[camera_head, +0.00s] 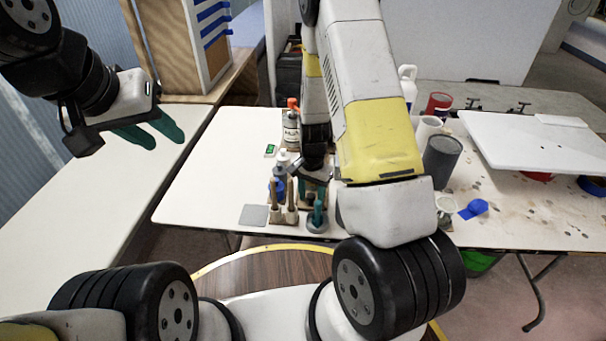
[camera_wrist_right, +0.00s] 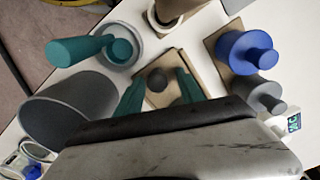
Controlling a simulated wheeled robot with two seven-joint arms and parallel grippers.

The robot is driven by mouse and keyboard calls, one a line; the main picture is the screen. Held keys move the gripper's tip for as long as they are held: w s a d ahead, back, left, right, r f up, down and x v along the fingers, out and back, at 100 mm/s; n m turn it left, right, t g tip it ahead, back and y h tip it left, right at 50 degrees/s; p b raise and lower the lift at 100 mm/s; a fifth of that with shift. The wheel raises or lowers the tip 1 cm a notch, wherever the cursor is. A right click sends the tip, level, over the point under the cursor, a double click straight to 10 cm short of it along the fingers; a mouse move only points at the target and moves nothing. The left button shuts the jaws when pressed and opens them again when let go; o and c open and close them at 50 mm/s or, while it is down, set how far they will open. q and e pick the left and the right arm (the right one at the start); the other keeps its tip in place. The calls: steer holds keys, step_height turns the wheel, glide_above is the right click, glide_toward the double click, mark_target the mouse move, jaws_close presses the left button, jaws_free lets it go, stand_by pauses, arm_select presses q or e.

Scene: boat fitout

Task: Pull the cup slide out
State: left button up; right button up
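I cannot tell for certain whether this knobbed piece is the cup slide. In the head view my right gripper (camera_head: 316,174) is low over the cluster on the table, partly hidden by its own wrist. My left gripper (camera_head: 166,138) is open and empty at the upper left, above the white counter.
A teal-handled piece in a grey dish (camera_head: 318,223) stands close to the right gripper. Wooden holders (camera_head: 283,214), a blue knobbed piece (camera_wrist_right: 245,52) and a grey cylinder (camera_wrist_right: 60,112) crowd around. A grey square (camera_head: 254,215) lies left; the white table (camera_head: 205,185) is clear farther left.

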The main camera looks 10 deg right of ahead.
steer(key=shift+r, duration=3.9)
steer(key=shift+r, duration=0.35)
steer(key=s+a+r+n+t+y, duration=0.1)
steer(key=s+r+n+t, duration=0.3)
steer(key=r, duration=0.8)
steer(key=s+r+n+y, duration=0.1)
steer(key=s+r, duration=0.5)
steer(key=r, duration=0.6)
steer(key=s+r+n+t, duration=0.2)
steer(key=s+r+n, duration=0.1)
steer(key=s+r, duration=0.3)
steer(key=s, duration=0.2)
steer(key=shift+s+d, duration=0.15)
steer(key=shift+s, duration=0.15)
